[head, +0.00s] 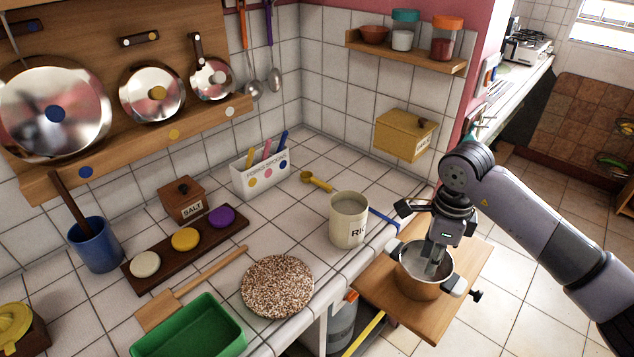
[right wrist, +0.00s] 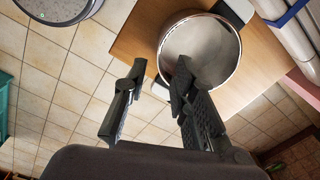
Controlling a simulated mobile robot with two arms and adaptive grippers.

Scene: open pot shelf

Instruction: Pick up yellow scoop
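The yellow scoop (head: 318,182) lies on the white tiled counter, behind and to the left of the rice canister (head: 348,220). My right gripper (head: 436,256) is away from it, to the right, pointing down over a metal pot (head: 420,286) on a wooden side board. In the right wrist view its two fingers (right wrist: 158,78) stand apart with nothing held between them. One fingertip overlaps the rim of the pot (right wrist: 200,50); I cannot tell whether they touch. My left gripper is not in view.
A blue-handled thing (head: 384,218) lies by the canister. A white utensil box (head: 260,177) stands left of the scoop; a yellow box (head: 404,134) hangs on the wall behind. A round speckled mat (head: 277,286) and green tray (head: 200,335) are in front. Counter around the scoop is mostly clear.

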